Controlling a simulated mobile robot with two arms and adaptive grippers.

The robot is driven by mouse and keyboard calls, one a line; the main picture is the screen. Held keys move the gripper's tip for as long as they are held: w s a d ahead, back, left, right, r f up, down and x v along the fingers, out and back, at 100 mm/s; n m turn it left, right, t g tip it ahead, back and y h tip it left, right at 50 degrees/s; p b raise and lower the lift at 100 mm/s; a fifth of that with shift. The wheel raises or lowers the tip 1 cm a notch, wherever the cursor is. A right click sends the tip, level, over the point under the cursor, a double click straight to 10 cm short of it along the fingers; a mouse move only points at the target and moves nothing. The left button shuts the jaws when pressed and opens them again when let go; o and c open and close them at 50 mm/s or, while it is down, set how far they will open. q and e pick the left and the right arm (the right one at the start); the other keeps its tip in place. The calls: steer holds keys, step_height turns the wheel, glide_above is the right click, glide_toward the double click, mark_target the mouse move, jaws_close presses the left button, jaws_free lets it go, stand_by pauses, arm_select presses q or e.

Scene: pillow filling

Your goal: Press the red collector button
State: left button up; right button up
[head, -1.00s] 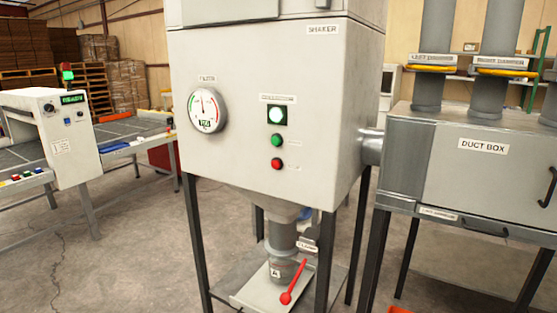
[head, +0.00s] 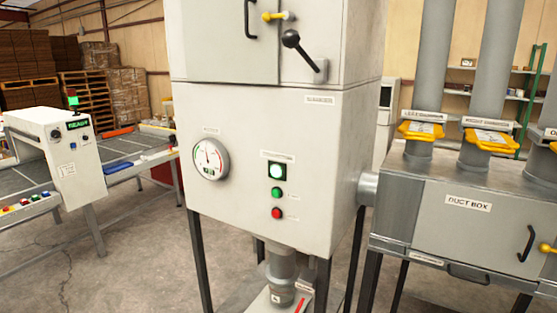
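The red button (head: 277,213) sits low on the front of the grey collector cabinet (head: 330,140). A green button (head: 278,194) is just above it, and a lit pale-green indicator (head: 277,171) is above that. A round dial gauge (head: 210,158) is to the left of the buttons. The small labels beside the buttons are too blurred to read. Neither of my grippers shows in the head view, and nothing covers the red button.
A duct box (head: 430,217) with yellow-collared pipes stands at right, joined to the cabinet by a short pipe. A black-knobbed lever (head: 305,55) juts from the upper cabinet. A machine with a table (head: 75,160) is at left. Bare floor (head: 140,265) lies between.

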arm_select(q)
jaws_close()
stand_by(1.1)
